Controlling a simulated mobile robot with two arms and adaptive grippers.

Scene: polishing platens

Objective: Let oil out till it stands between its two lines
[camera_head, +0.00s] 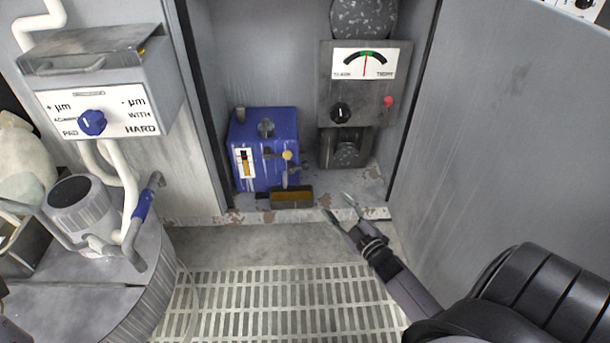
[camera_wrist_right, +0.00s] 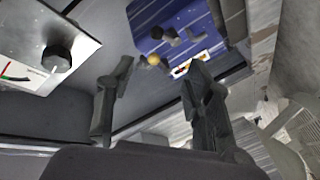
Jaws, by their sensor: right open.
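A blue oil tank (camera_head: 264,135) stands in the recess, with a filler on top. A white sight gauge (camera_head: 245,162) with a dark amber column is on its front left; its lines are too small to read the level against. A small yellow knob (camera_head: 287,155) and dark tap parts sit at its front right. A shallow tray (camera_head: 291,197) with a brown inside lies below them. My right gripper (camera_head: 337,204) is open and empty, right of the tray and apart from the tank. The right wrist view shows the tank (camera_wrist_right: 178,30) and yellow knob (camera_wrist_right: 153,59) beyond the open fingers.
A grey dial unit (camera_head: 327,90) with a black knob stands right of the tank. Cabinet walls bound the recess. A grated floor (camera_head: 270,300) lies in front. At left are a control box (camera_head: 105,105) and a drum (camera_head: 90,290) with a blue-sleeved handle (camera_head: 145,205).

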